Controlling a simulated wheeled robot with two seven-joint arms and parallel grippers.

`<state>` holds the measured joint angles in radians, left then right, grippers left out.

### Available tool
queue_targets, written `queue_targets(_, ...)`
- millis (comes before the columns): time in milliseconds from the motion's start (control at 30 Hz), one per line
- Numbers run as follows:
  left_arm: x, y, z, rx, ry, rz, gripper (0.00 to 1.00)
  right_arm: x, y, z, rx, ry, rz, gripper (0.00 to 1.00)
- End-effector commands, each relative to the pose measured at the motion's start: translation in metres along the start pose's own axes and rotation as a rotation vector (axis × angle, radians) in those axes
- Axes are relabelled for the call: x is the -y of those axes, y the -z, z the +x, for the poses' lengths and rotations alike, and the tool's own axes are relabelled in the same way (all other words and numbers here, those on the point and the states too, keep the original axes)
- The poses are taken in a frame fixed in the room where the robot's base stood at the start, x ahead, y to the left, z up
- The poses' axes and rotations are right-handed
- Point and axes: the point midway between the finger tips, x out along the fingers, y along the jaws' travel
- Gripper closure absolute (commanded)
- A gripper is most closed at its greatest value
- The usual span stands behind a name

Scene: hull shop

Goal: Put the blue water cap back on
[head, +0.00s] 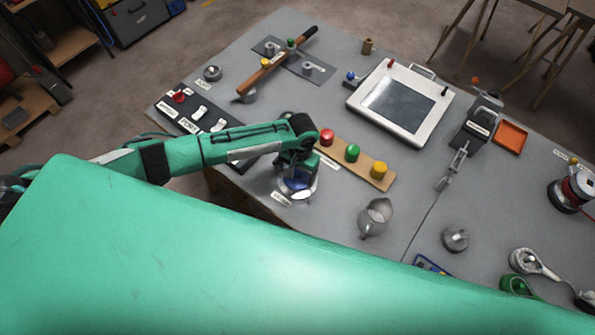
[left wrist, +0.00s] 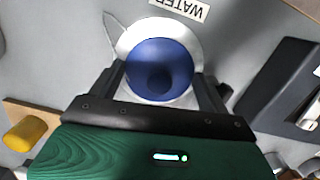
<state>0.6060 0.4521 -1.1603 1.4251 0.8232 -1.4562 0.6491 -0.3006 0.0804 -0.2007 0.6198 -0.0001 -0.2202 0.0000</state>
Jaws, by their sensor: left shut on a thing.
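My left gripper (head: 297,178) points down at the table and is shut on the blue water cap (head: 294,184). In the left wrist view the round blue cap (left wrist: 160,65) sits between the two fingers of the gripper (left wrist: 158,88). A pale metal ring (left wrist: 122,48), the water filler, shows around and below the cap, beside a label reading WATER (left wrist: 180,8). The cap looks roughly centred over the ring. I cannot tell whether it touches the ring or hangs just above it. My right gripper is not in view.
A wooden strip (head: 389,183) with red, green and yellow knobs lies right of the gripper. A metal jug (head: 375,218) stands to its lower right. A dark switch panel (head: 181,112) is to the left, and a white-framed screen (head: 400,103) stands farther back.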

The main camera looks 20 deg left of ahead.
Motion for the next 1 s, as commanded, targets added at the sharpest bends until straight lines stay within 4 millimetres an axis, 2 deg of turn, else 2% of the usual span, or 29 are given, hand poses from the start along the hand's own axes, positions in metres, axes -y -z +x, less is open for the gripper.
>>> queue_targets(1000, -0.0008, -0.0004, 0.0, 0.001, -0.001, 0.0, 0.43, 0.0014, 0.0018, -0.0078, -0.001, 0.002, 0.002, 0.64)
